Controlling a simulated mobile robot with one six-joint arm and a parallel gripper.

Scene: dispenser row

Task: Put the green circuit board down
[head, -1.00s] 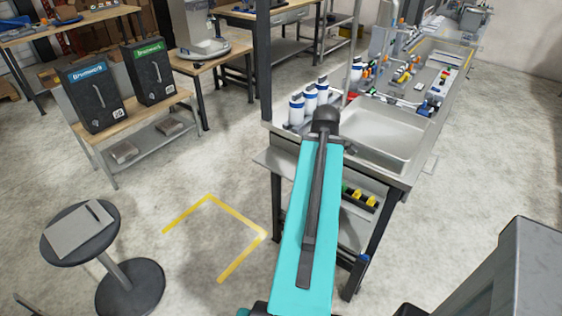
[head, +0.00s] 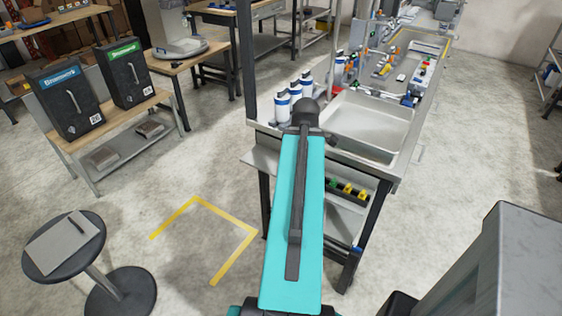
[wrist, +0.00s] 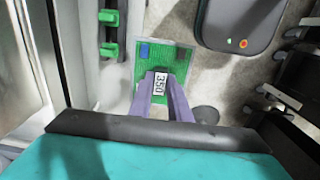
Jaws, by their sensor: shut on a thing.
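The green circuit board (wrist: 176,58) is in the wrist view, with a blue part at its upper left and a white label reading 350 near its lower middle. My gripper (wrist: 160,84) is shut on the board at the label, with one finger on each side. The board is held out ahead of the fingers, above what looks like grey floor. The head view shows my teal arm over the near end of the bench, but the gripper and board are hidden there.
A metal bench with a sink tray (head: 372,122) stands ahead, holding white-blue bottles (head: 283,106). Green clips (wrist: 108,49) sit close left of the board. A dark rounded device (wrist: 240,20) lies to the right. A round stool (head: 35,262) stands at left; yellow-marked floor is clear.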

